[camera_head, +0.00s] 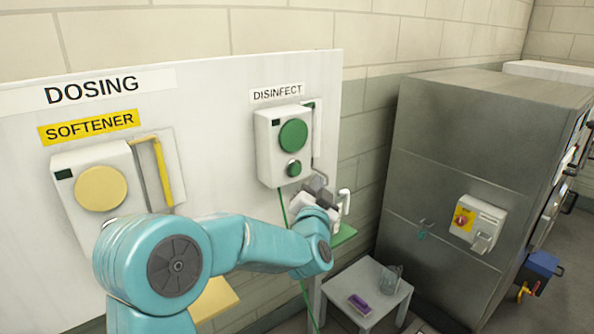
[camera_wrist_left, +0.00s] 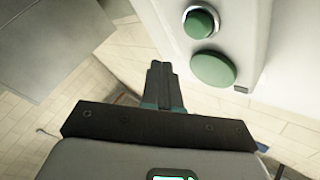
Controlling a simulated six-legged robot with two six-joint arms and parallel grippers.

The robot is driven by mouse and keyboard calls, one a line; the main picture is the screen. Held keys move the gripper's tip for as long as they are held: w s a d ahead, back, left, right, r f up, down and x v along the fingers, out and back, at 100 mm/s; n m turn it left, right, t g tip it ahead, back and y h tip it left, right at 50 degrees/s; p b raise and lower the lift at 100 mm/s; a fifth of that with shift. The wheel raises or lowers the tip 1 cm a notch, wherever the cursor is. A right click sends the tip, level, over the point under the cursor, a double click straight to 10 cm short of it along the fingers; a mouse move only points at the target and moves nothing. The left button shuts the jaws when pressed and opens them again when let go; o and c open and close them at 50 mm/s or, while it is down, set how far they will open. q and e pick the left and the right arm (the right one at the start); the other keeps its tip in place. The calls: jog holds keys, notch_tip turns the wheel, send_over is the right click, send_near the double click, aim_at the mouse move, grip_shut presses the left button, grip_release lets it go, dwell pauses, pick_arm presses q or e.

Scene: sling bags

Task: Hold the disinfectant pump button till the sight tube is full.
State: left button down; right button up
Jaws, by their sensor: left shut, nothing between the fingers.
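The disinfectant pump (camera_head: 268,150) is a white box under the DISINFECT label on the panel. It has a large green disc (camera_head: 293,136) and below it a smaller green button (camera_head: 294,168) in a metal ring. The button also shows at the top of the left wrist view (camera_wrist_left: 200,22). A narrow upright sight tube (camera_head: 318,130) stands at the pump's right side; its fill level is too small to tell. My left gripper (camera_head: 316,183) is shut and empty, just below and right of the button, apart from it. Its closed fingers also show in the left wrist view (camera_wrist_left: 160,72). My right gripper is not in view.
The softener pump (camera_head: 75,165) with a yellow disc and yellow tube (camera_head: 163,172) is on the panel's left. A green shelf (camera_head: 343,233) sits below the disinfectant pump. A small table (camera_head: 340,292) holds a glass jug and purple item. A steel cabinet (camera_head: 450,130) stands right.

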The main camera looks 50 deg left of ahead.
aim_at(295, 169)
pick_arm(q)
jog(key=shift+w+a+f+b, duration=0.1)
jog(key=shift+w+a+b, duration=0.05)
jog(key=shift+a, duration=0.95)
jog(key=shift+w+a+b, duration=0.15)
jog(key=shift+a, duration=0.9)
dwell(0.4)
jog(key=shift+a, duration=0.4)
jog(key=shift+a+b, duration=0.35)
jog(key=shift+a, duration=0.15)
dwell(3.1)
